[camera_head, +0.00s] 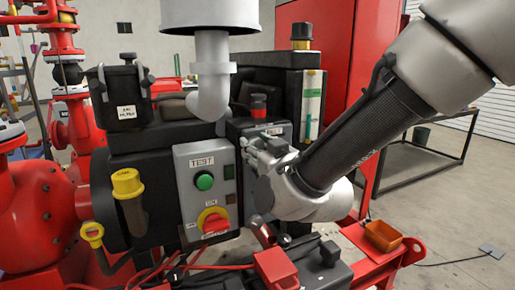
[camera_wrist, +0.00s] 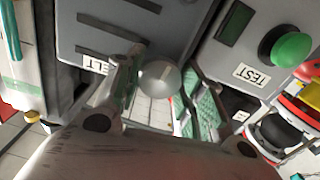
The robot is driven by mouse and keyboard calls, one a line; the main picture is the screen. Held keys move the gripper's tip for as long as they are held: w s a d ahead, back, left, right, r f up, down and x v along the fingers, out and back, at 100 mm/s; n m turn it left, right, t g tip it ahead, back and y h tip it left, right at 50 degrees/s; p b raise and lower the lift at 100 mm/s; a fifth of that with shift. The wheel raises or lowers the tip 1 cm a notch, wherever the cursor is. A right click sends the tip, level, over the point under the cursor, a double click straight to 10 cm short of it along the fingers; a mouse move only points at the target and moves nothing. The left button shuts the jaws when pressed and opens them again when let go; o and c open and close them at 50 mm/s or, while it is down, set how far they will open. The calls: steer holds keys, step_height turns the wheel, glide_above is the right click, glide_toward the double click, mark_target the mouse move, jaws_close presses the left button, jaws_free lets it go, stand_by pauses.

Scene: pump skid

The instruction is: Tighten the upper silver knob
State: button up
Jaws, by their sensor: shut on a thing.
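A round silver knob (camera_wrist: 160,79) shows in the wrist view, on a grey panel face beside a label partly reading "ELT". My gripper (camera_wrist: 161,92) has a finger on each side of it and is shut on it. In the head view my gripper (camera_head: 262,146) is at the panel right of the grey TEST box, and I cannot make out the knob there. No second silver knob is clear in either view, so I cannot confirm from the pictures that this is the upper one.
The grey TEST box (camera_head: 196,160) with a green button (camera_head: 204,181) and a red-yellow rotary switch (camera_head: 213,220) stands close left of my gripper. A white vertical pipe (camera_head: 211,85) hangs nearby.

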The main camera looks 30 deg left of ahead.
steer(key=shift+f+n, duration=0.1)
steer(key=shift+n, duration=0.3)
steer(key=o, duration=1)
steer(key=shift+d, duration=0.1)
steer(key=v, duration=1.2)
